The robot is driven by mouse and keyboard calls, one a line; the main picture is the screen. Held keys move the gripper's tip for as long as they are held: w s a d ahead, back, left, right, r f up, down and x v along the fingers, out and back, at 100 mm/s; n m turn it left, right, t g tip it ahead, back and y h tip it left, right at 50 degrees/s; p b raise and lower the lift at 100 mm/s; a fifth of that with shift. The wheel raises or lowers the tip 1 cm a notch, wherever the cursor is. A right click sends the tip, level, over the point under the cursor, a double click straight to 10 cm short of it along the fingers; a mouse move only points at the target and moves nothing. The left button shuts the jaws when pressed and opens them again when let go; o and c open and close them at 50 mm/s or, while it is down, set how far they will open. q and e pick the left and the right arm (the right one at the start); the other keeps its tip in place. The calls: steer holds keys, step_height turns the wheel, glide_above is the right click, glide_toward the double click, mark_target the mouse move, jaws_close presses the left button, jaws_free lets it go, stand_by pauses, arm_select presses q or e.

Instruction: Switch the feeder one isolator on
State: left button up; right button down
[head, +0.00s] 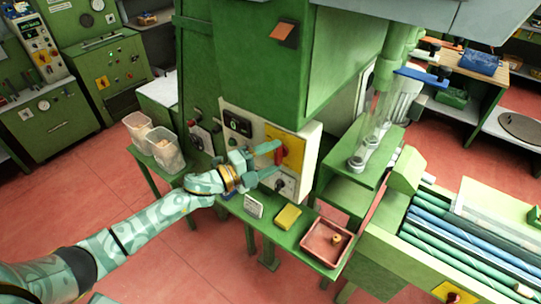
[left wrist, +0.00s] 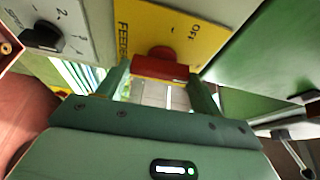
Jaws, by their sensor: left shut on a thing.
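The feeder isolator is a red handle (head: 278,155) on a yellow plate (head: 294,150) at the right of a pale panel on the green machine. My left gripper (head: 272,160) is at the plate, one finger on either side of the handle. In the left wrist view the red handle (left wrist: 160,68) lies across between the fingertips of my left gripper (left wrist: 162,75), and they are shut on it. My right gripper is in neither view.
A black selector knob (left wrist: 42,36) sits beside the yellow plate. Below the panel, a green shelf carries a white card (head: 253,205), a yellow block (head: 288,217) and a red tray (head: 325,242). Clear tubs (head: 163,148) stand left of my wrist.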

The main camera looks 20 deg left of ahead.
arm_select(q)
steer(key=shift+f+m+g, duration=0.15)
steer(key=shift+m+g, duration=0.15)
stand_by(0.4)
steer(key=o, duration=1)
steer(key=shift+s, duration=0.1)
steer(key=shift+b+v, duration=1.95)
steer(key=shift+v, duration=6.2)
steer(key=shift+d, duration=0.1)
